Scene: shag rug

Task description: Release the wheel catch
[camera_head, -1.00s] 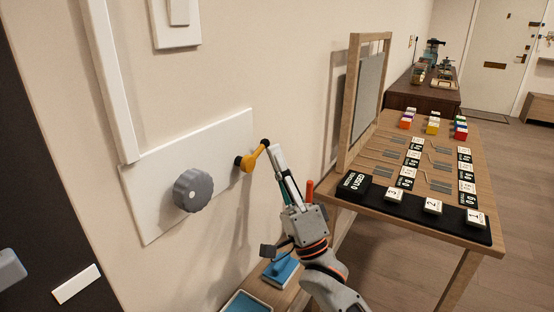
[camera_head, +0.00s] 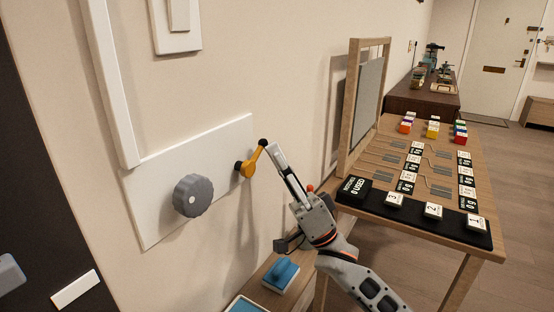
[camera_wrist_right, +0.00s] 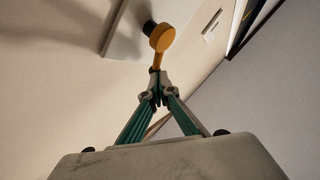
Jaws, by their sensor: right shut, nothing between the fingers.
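The wheel (camera_head: 192,196) is a grey scalloped knob on a white wall panel (camera_head: 151,217). To its right on the panel is an orange lever (camera_head: 254,162), likely the catch, with a black pivot and a black tip. It leans up to the right. My right gripper (camera_head: 271,149) is shut and empty, its fingertips just right of the lever's tip; I cannot tell if they touch. In the right wrist view the lever (camera_wrist_right: 160,42) stands just beyond the closed fingertips (camera_wrist_right: 156,82). My left gripper is not in view.
A wooden table (camera_head: 482,217) with tiles, blocks and an upright framed board (camera_head: 368,98) stands to the right. Below my right gripper is a low wooden shelf (camera_head: 253,285) with a blue block (camera_head: 281,275). A white trim strip (camera_head: 113,85) runs up the wall.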

